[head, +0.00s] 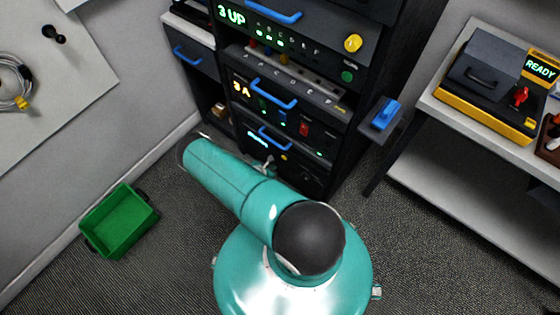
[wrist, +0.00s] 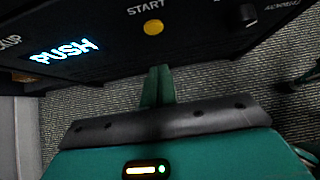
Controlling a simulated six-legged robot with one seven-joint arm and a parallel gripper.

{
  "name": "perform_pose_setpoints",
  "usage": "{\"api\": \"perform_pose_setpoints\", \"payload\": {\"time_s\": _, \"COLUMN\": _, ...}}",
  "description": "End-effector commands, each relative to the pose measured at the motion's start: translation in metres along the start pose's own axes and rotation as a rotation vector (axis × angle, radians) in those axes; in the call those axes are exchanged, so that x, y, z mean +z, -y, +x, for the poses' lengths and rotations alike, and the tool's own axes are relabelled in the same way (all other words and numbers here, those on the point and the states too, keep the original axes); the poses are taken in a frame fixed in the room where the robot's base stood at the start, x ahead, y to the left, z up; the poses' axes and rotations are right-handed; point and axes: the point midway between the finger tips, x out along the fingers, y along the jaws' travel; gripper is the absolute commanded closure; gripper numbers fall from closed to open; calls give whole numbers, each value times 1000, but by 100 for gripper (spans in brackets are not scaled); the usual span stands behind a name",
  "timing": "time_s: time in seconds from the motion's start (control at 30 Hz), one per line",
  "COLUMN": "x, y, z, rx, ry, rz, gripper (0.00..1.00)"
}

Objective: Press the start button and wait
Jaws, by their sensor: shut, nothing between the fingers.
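The start button (wrist: 153,28) is a round yellow button under the word START on a dark panel in the wrist view. A lit display (wrist: 64,51) reading PUSH is to its left. My gripper (wrist: 160,70) has its teal fingers together, empty, with the tips just below the button in the picture. A gap shows between the tips and the button; I cannot tell its depth. In the head view the lowest rack unit (head: 257,138) has a lit display and a small yellow button (head: 284,157). My arm hides part of that unit, and my fingers are not clear there.
A black knob (wrist: 247,13) is right of the button. Blue handles (head: 273,93) stick out from the rack. A green bin (head: 120,221) is on the carpet at left. A bench (head: 440,165) at right bears a case with a READY display (head: 541,69).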

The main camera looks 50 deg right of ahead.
Motion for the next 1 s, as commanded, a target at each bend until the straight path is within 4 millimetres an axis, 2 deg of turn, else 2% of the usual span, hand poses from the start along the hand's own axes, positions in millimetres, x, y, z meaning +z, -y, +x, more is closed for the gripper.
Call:
{"api": "perform_pose_setpoints", "payload": {"time_s": 0.03, "x": 0, "y": 2, "z": 12, "rx": -2, "ry": 0, "rz": 3, "gripper": 100}}
{"api": "perform_pose_setpoints", "payload": {"time_s": 0.17, "x": 0, "y": 1, "z": 35, "rx": -1, "ry": 0, "rz": 4, "gripper": 100}}
{"api": "perform_pose_setpoints", "payload": {"time_s": 0.3, "x": 17, "y": 1, "z": 50, "rx": -1, "ry": 0, "rz": 3, "gripper": 100}}
{"api": "perform_pose_setpoints", "payload": {"time_s": 0.5, "x": 28, "y": 0, "z": 60, "rx": 0, "ry": 1, "rz": 1, "gripper": 100}}
{"api": "perform_pose_setpoints", "payload": {"time_s": 0.83, "x": 29, "y": 0, "z": 61, "rx": 0, "ry": 0, "rz": 1, "gripper": 100}}
{"api": "perform_pose_setpoints", "payload": {"time_s": 1.0, "x": 41, "y": 0, "z": 72, "rx": 0, "ry": 2, "rz": 2, "gripper": 100}}
